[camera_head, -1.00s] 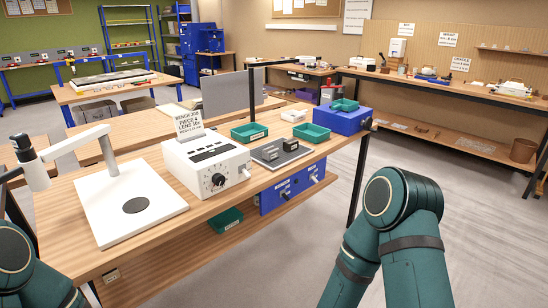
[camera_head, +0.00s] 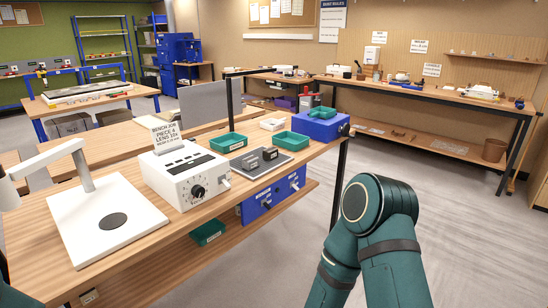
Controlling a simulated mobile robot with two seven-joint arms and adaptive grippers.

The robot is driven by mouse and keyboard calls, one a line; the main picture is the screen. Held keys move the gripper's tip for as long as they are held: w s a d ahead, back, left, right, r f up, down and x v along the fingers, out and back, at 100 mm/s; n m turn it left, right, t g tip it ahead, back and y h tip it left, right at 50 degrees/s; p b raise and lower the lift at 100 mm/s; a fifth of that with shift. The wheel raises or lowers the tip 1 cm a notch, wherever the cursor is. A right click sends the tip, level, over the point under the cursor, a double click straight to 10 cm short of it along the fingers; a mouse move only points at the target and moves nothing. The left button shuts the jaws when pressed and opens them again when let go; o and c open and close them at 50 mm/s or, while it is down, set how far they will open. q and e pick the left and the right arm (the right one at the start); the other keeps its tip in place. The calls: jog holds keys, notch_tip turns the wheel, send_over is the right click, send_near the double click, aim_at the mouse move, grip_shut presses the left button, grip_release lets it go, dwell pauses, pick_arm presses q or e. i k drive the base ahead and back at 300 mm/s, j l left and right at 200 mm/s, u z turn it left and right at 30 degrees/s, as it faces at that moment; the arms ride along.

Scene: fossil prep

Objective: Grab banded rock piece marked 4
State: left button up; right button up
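Two small grey blocks (camera_head: 250,162) (camera_head: 270,153) sit side by side on a dark flat plate (camera_head: 237,165) on the wooden bench (camera_head: 150,238). At this size I cannot tell whether they are banded or carry a number. A small sign (camera_head: 166,134) on the white control box (camera_head: 183,178) reads roughly "BENCH JOB PIECE 4 LENS 10x". No piece clearly marked 4 can be made out. My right arm shows at the lower right, but its gripper is out of view. My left gripper is not in view either.
Green trays (camera_head: 229,142) (camera_head: 291,140) and a blue box (camera_head: 320,126) stand around the plate. A white stand base (camera_head: 85,230) with a dark disc is at left. Blue drawers (camera_head: 272,196) hang under the bench. Grey floor (camera_head: 460,225) is clear at right.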

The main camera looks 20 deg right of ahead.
aim_at(249, 163)
jog(key=i+l+z, duration=0.15)
jog(key=i+l, duration=0.25)
jog(key=i+l+z, duration=0.15)
jog(key=i+l, duration=0.25)
jog(key=i+l+z, duration=0.15)
jog(key=i+l, duration=0.15)
jog(key=i, duration=0.3)
